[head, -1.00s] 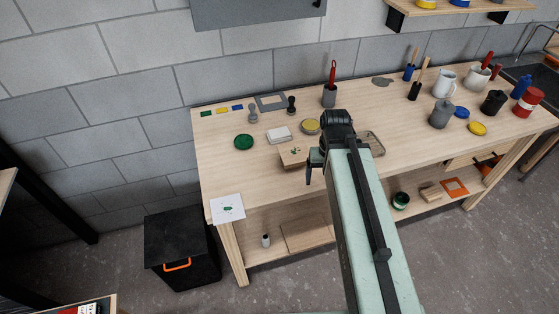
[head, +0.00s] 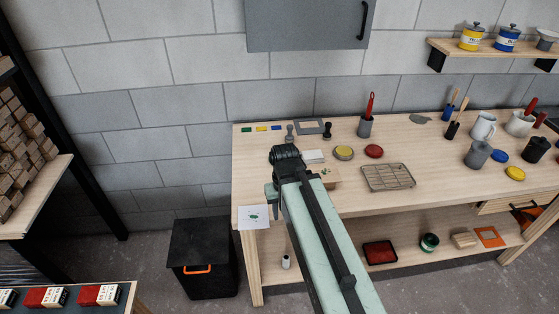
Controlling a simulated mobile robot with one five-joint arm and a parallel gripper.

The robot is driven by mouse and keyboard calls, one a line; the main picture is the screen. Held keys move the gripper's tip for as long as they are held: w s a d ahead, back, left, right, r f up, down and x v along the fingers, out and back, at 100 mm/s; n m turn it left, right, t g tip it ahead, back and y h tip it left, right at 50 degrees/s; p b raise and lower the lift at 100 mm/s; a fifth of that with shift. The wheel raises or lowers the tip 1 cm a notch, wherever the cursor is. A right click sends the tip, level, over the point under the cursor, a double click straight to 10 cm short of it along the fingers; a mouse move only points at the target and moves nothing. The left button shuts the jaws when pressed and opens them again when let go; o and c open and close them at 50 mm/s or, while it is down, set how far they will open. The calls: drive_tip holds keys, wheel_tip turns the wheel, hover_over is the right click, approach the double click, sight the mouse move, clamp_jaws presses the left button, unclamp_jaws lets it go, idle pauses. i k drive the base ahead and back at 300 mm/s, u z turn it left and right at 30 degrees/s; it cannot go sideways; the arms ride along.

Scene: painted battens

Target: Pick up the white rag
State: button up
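A small white folded piece (head: 314,156), which looks like the white rag, lies on the workbench (head: 420,150) near its back left part. A white sheet (head: 254,217) with a green mark lies at the front left corner of the bench and could be paper or cloth. My gripper (head: 272,196) is over the left part of the bench, left of the folded piece and above the sheet, apparently empty. Its fingers are seen from behind and mostly hidden, so its opening is unclear. My arm covers part of the bench front.
Near the folded piece are a grey cup with a red-handled tool (head: 366,122), a yellow lid (head: 344,153), a red lid (head: 374,151) and a wire rack (head: 388,177). A black bin (head: 204,257) stands left of the bench. A shelf of wooden blocks (head: 22,150) is far left.

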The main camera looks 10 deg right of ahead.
sight(316, 156)
drive_tip(key=u, duration=3.1)
drive_tip(key=k, duration=1.9)
drive_tip(key=z, duration=1.1)
drive_tip(key=i, duration=1.7)
drive_tip(key=u, duration=0.05)
